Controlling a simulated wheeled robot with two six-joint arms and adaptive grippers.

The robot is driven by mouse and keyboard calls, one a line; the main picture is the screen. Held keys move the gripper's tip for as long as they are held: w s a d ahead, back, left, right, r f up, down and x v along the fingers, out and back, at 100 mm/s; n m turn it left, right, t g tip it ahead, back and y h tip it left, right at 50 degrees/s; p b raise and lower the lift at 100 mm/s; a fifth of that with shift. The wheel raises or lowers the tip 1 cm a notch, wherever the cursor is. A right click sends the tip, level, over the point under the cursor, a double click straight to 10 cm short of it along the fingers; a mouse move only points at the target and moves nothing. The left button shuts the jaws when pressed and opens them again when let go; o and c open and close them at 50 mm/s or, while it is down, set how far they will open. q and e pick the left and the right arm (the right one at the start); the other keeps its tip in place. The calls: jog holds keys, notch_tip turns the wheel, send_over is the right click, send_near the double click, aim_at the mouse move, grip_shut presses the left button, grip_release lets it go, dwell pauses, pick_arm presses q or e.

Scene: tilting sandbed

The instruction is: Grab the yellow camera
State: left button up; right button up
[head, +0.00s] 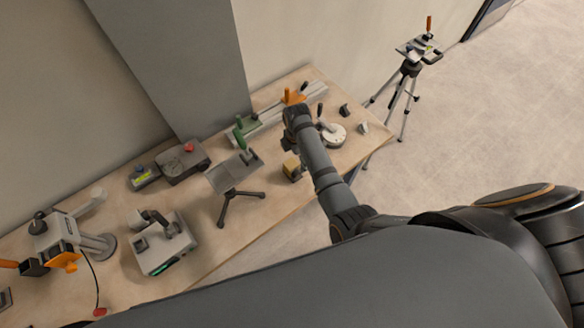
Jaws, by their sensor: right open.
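A small yellow block-shaped object (291,166), which looks like the yellow camera, is on the wooden table near its front edge, just left of my right forearm. It is small and partly dark, so its details are unclear. My right arm reaches in from the lower right over the table. My right gripper (291,143) is at the arm's far end, close to the yellow object in the picture. It is open, with its fingers hard to make out. I cannot tell whether it touches the object. My left gripper is not in view.
On the table (270,205) stand a small tripod with a grey plate (234,175), a grey device (162,243), a grey box (183,162), an orange-and-white instrument (62,238) and a round white-topped base (332,134). A tall tripod (410,68) stands on the floor beyond.

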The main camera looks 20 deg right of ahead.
aim_at(293, 166)
jog(key=shift+w+a+r+n, duration=0.55)
jog(key=shift+a+r+n, duration=0.1)
jog(key=shift+n, duration=0.25)
notch_tip(293, 166, down, 6)
jog(key=shift+d+r, duration=0.1)
jog(key=shift+r, duration=0.15)
jog(key=f+b, duration=0.2)
jog(key=b, duration=0.1)
jog(key=f+b, duration=0.3)
jog(key=shift+s+d+f, duration=0.1)
jog(key=shift+d+f, duration=0.1)
jog(key=shift+f, duration=0.05)
jog(key=shift+r, duration=0.2)
jog(key=c, duration=1.6)
